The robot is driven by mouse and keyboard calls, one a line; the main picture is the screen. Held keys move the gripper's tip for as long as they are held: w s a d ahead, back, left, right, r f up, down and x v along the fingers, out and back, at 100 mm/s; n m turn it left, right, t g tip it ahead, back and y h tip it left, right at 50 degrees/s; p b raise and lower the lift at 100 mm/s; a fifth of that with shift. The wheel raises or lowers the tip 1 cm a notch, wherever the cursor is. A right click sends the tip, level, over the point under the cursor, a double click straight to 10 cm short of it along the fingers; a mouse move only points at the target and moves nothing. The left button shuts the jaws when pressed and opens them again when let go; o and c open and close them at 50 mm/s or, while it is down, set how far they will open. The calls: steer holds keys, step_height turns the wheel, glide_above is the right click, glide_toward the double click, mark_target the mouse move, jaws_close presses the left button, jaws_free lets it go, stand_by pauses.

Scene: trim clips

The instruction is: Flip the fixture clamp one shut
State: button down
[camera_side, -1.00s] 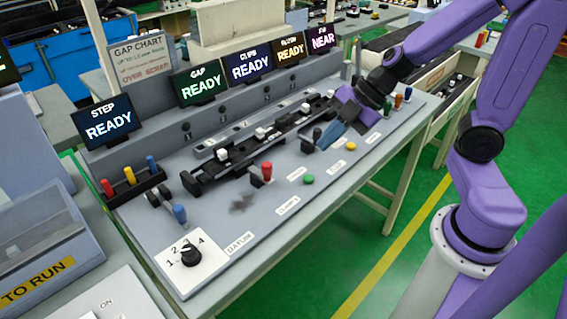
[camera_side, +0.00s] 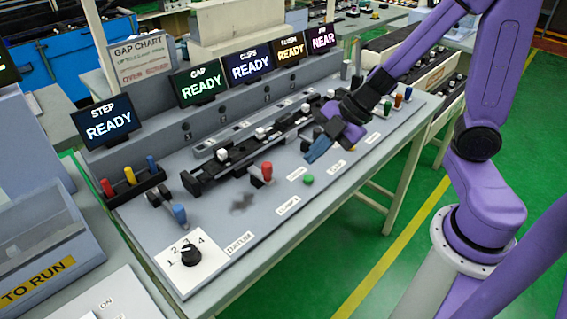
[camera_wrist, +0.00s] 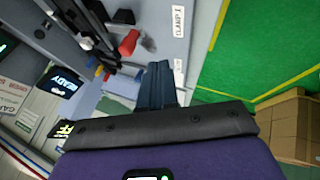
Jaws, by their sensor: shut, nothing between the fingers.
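The clamp with the red handle (camera_side: 267,171) stands at the front of the dark rail, with its handle up, behind the label CLAMP 1 (camera_side: 288,205). In the wrist view the red handle (camera_wrist: 129,43) lies just beyond my fingertips, near its label (camera_wrist: 179,20). My gripper (camera_side: 314,152) has blue fingers, shut and empty, above the panel to the right of the red handle and apart from it. In the wrist view the shut fingers (camera_wrist: 157,75) point toward the handle's side of the panel.
A blue-handled lever (camera_side: 179,213) and a rotary knob (camera_side: 191,255) are at the panel's left. A green button (camera_side: 308,180) lies between the red handle and my gripper's side. The dark rail (camera_side: 240,152) with white clips runs behind. Several status screens line the back.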

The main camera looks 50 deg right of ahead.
steer(key=shift+x, duration=2.9)
steer(key=shift+w+a, duration=0.25)
steer(key=shift+w, duration=0.75)
steer(key=shift+w+a, duration=0.25)
steer(key=shift+w, duration=0.7)
steer(key=shift+w, duration=2.3)
steer(key=shift+d, duration=0.1)
steer(key=s, duration=0.3)
steer(key=shift+s+d, duration=0.3)
steer(key=shift+d, duration=0.1)
steer(key=shift+s+d+r, duration=0.1)
steer(key=shift+s+r, duration=0.05)
steer(key=shift+s, duration=0.15)
steer(key=v, duration=0.9)
steer(key=shift+d+r, duration=0.15)
steer(key=shift+r, duration=0.1)
